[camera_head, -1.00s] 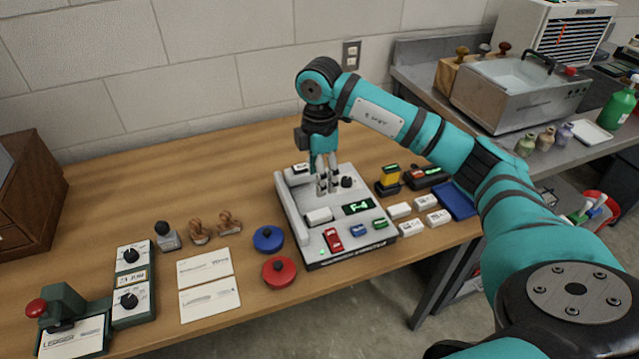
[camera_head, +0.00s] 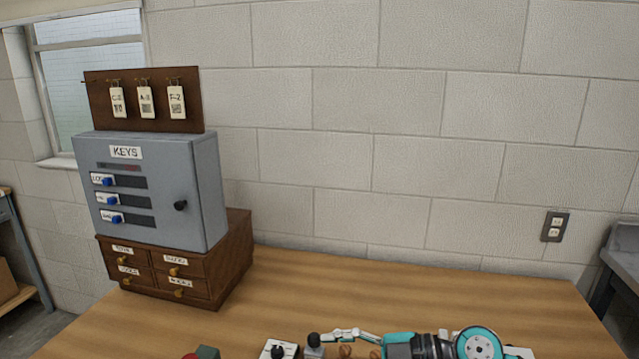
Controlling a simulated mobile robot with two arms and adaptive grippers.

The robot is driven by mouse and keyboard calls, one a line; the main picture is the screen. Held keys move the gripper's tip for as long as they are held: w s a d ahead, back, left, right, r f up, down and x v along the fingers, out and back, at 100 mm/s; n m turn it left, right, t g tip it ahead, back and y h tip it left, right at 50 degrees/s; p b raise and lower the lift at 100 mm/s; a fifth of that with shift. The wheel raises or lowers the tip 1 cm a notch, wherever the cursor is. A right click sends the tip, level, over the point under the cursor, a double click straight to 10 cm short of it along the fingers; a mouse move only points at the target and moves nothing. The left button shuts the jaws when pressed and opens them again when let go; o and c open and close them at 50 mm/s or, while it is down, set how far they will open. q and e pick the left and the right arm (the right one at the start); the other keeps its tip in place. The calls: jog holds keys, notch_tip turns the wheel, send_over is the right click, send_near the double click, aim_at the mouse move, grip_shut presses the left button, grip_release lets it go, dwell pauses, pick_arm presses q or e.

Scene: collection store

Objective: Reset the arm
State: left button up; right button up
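My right arm shows at the bottom edge of the head view, teal and black, lying low over the wooden table. Its gripper (camera_head: 338,335) points left, with its thin fingers side-on, so I cannot tell whether they are open or shut. The fingertips appear close to the dark knob of a stamp (camera_head: 313,341), and I cannot tell whether they touch it. My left gripper is not in view.
A grey key cabinet (camera_head: 155,215) stands on a brown drawer unit (camera_head: 233,262) at the left, with a tag board (camera_head: 193,103) above it. A dial box (camera_head: 279,349) shows at the bottom edge. The wooden table's (camera_head: 400,283) back strip is clear before the block wall.

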notch_tip(320, 180, up, 8)
jog(key=m+t+y, duration=0.4)
jog(key=t, duration=0.3)
jog(key=w+d+f+m+t+h, duration=0.1)
jog(key=w+d+m+t+h, duration=0.2)
jog(key=d+m+t+h, duration=0.6)
jog(key=s+d+f+m+g+h, duration=0.2)
jog(key=d+f+m+h, duration=0.25)
jog(key=f, duration=0.25)
jog(key=s+d+f+m+g+h, duration=0.2)
jog(key=d+f+m+h, duration=0.3)
jog(key=f, duration=0.3)
jog(key=s+a+f+n+g, duration=0.1)
jog(key=s+f+g, duration=0.55)
jog(key=s, duration=0.45)
jog(key=s+f+n+g, duration=0.1)
jog(key=s+f+g, duration=0.4)
jog(key=s+f, duration=0.75)
jog(key=f, duration=2.2)
jog(key=s+d+f+g, duration=0.2)
jog(key=s+d+f, duration=0.1)
jog(key=s+f, duration=1.2)
jog(key=shift+s+f, duration=0.2)
jog(key=shift+s, duration=0.55)
